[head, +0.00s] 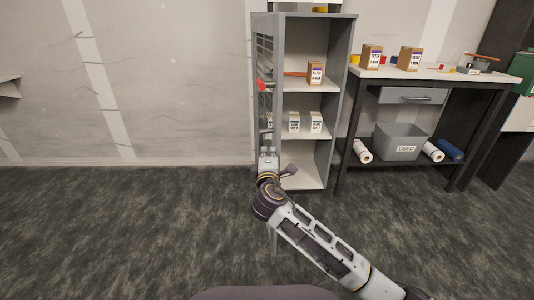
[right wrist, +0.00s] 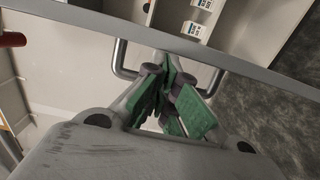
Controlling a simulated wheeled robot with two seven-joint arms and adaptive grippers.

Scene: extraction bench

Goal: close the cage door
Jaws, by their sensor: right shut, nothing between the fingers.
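The cage door (head: 264,50) is a grey framed panel with bars at the left side of the tall grey cabinet (head: 344,70). It stands open, seen nearly edge-on, and the shelves show beside it. A red part (head: 262,86) sits on it. My right gripper (head: 268,152) is low at the door's front edge. In the right wrist view its green-padded fingers (right wrist: 166,68) are closed together and empty. They are at the door's U-shaped metal handle (right wrist: 122,58), with the tips close to the door frame (right wrist: 70,14). The fingers hide the handle's middle; contact is unclear. My left gripper is out of view.
The cabinet shelves hold small boxes (head: 315,73). To the right stands a workbench (head: 450,76) with cartons on top and a grey bin (head: 402,142) below. The carpet floor (head: 120,230) left and in front is clear.

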